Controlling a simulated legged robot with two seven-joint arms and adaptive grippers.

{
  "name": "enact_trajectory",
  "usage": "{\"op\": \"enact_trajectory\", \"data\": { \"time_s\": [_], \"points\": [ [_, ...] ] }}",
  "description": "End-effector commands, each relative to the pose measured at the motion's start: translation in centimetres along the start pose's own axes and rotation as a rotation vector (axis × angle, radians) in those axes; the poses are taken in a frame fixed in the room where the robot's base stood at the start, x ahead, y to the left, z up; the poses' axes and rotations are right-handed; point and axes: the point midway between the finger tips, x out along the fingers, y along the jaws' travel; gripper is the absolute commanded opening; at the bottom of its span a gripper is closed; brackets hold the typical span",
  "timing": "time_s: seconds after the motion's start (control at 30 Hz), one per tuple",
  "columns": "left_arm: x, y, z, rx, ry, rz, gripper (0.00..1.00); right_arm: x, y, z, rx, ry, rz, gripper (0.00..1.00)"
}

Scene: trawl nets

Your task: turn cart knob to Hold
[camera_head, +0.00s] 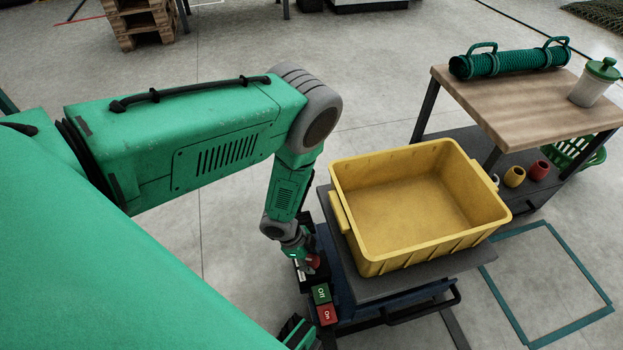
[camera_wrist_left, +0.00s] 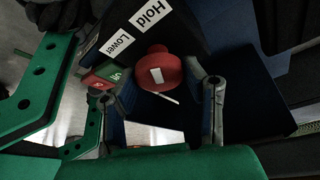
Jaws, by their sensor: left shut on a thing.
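The red cart knob (camera_head: 314,261) is on the control panel at the left side of the cart. In the left wrist view the knob (camera_wrist_left: 165,65) has a white mark on its face and sits beside the white labels Hold (camera_wrist_left: 150,14) and Lower (camera_wrist_left: 117,43). I cannot tell which label the mark points to. My left gripper (camera_head: 306,262) reaches down to the panel and is shut on the knob. Its two fingers are on either side of the knob in the left wrist view (camera_wrist_left: 160,92). My right gripper is not clearly seen.
A yellow bin (camera_head: 345,215), empty, stands on the cart top (camera_head: 395,283). A wooden-topped table (camera_head: 520,105) stands behind at right. Floor between cart and table is narrow.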

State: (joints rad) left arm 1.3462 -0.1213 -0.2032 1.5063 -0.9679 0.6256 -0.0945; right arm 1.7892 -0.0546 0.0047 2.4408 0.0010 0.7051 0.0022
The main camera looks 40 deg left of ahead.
Motion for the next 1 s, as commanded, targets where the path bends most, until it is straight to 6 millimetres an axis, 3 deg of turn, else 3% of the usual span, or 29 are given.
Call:
{"op": "enact_trajectory", "data": {
  "time_s": [0.4,1.0],
  "points": [
    [0.1,-0.1,0.2,0.229,-0.004,0.094,0.10,1.6,0.0,0.1,0.000,0.000,0.000,0.49],
    [0.0,-0.2,0.1,0.285,-0.005,0.116,0.10,1.8,0.0,0.1,0.000,0.000,0.000,0.49]
  ]
}}
